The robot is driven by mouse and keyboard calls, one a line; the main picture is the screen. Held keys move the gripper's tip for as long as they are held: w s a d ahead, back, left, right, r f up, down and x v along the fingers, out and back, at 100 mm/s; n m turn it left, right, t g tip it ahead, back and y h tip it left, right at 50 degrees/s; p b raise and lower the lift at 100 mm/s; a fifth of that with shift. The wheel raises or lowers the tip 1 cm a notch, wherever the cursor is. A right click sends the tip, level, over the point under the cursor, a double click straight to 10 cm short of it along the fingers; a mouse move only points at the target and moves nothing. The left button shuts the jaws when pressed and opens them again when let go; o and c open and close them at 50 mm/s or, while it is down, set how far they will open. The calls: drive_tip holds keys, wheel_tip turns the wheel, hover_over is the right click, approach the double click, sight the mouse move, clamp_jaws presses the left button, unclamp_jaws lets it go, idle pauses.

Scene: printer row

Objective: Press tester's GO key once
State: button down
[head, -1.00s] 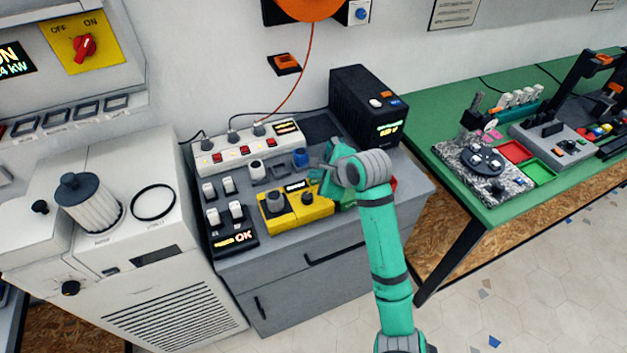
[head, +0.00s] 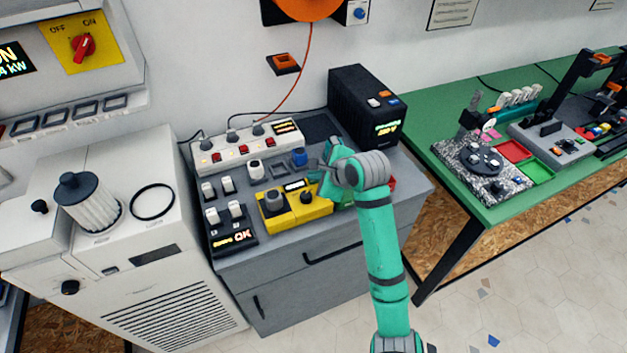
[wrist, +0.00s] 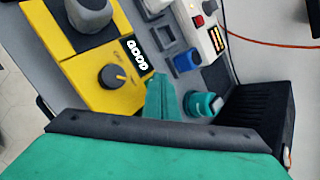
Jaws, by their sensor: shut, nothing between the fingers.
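The yellow tester (head: 312,216) sits on the grey cabinet top. My gripper (head: 322,172) is above the tester's far right end. In the wrist view its shut, empty teal fingers (wrist: 158,82) lie beside the display and cover part of the yellow top. I cannot make out a GO key; that end of the tester is partly hidden. Whether the fingertips touch it I cannot tell.
A blue cup-like part (head: 299,158) and a teal round item (wrist: 203,106) stand close by. A white power strip (head: 246,148) and a black power unit (head: 368,105) are behind. A black switch panel (head: 230,229) with an OK display is at left.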

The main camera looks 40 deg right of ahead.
sight(314, 183)
drive_tip(key=shift+w+d+r, duration=0.1)
drive_tip(key=shift+w+r, duration=0.05)
drive_tip(key=shift+r, duration=0.55)
drive_tip(key=shift+a, duration=0.2)
drive_tip(key=shift+s+d+r, duration=0.1)
drive_tip(key=shift+s+d, duration=0.1)
drive_tip(key=shift+d, duration=0.15)
drive_tip(key=shift+s+d+r, duration=0.1)
drive_tip(key=shift+r, duration=0.6)
drive_tip(key=r, duration=0.3)
drive_tip(key=shift+a+r, duration=0.2)
drive_tip(key=shift+a, duration=0.05)
drive_tip(key=shift+w, duration=0.25)
drive_tip(key=shift+a, duration=0.1)
